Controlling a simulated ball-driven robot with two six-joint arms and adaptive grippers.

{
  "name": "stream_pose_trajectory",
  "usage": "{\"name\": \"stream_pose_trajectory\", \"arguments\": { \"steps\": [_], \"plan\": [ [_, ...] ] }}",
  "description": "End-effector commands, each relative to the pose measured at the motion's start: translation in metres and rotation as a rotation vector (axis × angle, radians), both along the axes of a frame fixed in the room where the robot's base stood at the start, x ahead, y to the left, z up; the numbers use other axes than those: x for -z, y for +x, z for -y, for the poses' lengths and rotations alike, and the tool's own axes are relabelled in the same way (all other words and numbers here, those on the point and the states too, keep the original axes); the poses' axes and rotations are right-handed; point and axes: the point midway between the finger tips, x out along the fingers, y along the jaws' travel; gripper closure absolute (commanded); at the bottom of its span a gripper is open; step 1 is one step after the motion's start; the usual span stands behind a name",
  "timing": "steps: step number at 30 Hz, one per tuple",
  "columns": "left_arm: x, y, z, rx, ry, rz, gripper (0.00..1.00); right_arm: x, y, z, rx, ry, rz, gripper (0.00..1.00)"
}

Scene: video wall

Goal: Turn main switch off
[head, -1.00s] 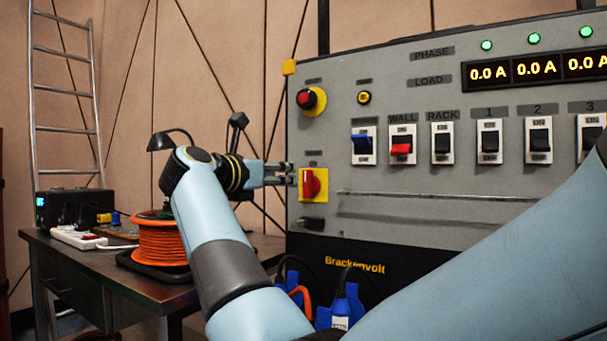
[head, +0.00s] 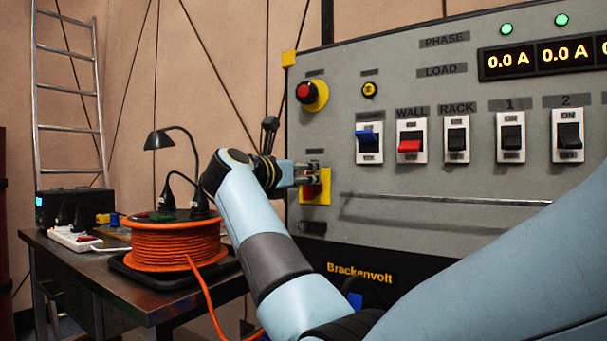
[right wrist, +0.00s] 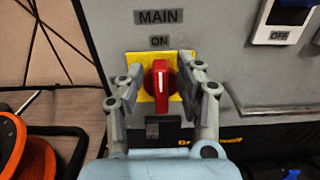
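The main switch is a red rotary knob on a yellow plate, under the labels MAIN and ON in the right wrist view (right wrist: 160,85). Its handle stands upright, with its white line pointing up to ON. In the head view the knob (head: 312,191) is partly hidden behind my right gripper (head: 308,178). In the right wrist view my right gripper (right wrist: 161,68) is open, with one finger on each side of the knob. A gap shows at the left finger; the right fingertip is very close, and I cannot tell whether it touches. My left gripper is not in view.
A red button on yellow (head: 313,94) sits above the main switch. Rocker switches (head: 411,141) and a horizontal rail (head: 440,199) lie to its right. An orange cable reel (head: 176,250) and a lamp (head: 160,140) stand on the dark table at left.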

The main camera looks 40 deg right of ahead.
Motion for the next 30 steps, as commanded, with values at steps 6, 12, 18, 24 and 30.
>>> {"name": "stream_pose_trajectory", "arguments": {
  "steps": [6, 12, 18, 24, 30],
  "plan": [
    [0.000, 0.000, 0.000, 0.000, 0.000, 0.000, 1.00, 0.000, 0.000, 0.000, 0.000, 0.000, 0.000, 0.96],
    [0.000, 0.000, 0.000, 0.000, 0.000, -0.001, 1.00, 0.000, 0.000, 0.000, 0.000, 0.000, 0.000, 1.00],
    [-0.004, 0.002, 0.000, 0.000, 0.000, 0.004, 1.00, -0.002, 0.001, -0.001, 0.000, -0.009, -0.021, 1.00],
    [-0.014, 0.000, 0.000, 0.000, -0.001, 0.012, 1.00, -0.004, 0.003, -0.002, -0.001, -0.042, -0.103, 1.00],
    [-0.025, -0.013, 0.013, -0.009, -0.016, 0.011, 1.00, -0.005, 0.008, -0.004, -0.001, -0.104, -0.249, 1.00]
  ]
}}
